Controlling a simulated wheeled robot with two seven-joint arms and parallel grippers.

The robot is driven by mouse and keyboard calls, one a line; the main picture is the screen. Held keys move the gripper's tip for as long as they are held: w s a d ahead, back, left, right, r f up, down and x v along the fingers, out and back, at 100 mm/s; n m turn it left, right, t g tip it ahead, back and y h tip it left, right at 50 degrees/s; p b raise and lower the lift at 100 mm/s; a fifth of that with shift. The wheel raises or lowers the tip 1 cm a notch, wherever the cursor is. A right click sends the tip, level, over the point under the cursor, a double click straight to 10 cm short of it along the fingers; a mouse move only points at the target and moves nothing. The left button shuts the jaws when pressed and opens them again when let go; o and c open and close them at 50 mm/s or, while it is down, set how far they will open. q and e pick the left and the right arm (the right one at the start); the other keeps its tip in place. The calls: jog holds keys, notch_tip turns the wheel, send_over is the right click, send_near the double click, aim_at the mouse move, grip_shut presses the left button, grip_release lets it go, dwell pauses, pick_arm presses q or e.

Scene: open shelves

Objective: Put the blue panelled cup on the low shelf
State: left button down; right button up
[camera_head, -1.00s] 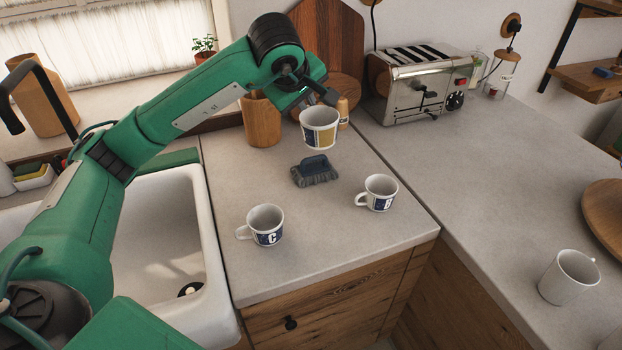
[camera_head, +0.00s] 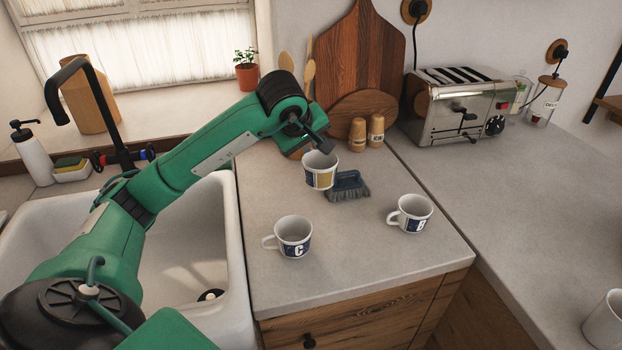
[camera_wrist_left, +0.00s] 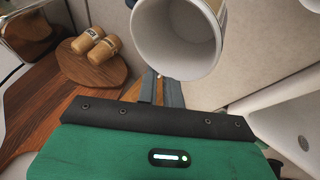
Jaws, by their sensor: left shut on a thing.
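My left gripper (camera_head: 318,146) is shut on a white cup (camera_head: 321,172) with tan and dark blue panels. It holds the cup upright above the counter, in front of the brush in the picture. In the left wrist view the cup (camera_wrist_left: 180,40) shows its open, empty mouth close above my gripper's fingers (camera_wrist_left: 160,88). Two white cups with blue panels stand on the counter: one lettered C (camera_head: 293,238) and one lettered B (camera_head: 411,214). A bit of wooden shelf (camera_head: 609,106) shows at the right edge; whether it is the low shelf I cannot tell. My right gripper is not in view.
A dark blue brush (camera_head: 349,187) lies on the counter (camera_head: 345,260). A toaster (camera_head: 455,105), two wooden shakers (camera_head: 367,132) and cutting boards stand behind. A sink (camera_head: 190,240) is at left. A plain white cup (camera_head: 606,322) stands at lower right. The right counter's middle is clear.

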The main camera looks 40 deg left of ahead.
pick_arm(q)
jog(key=shift+f+p, duration=0.35)
jog(key=shift+f, duration=4.35)
jog(key=shift+f, duration=0.15)
jog(key=c, duration=1.5)
grip_release()
jog(key=shift+c, duration=0.2)
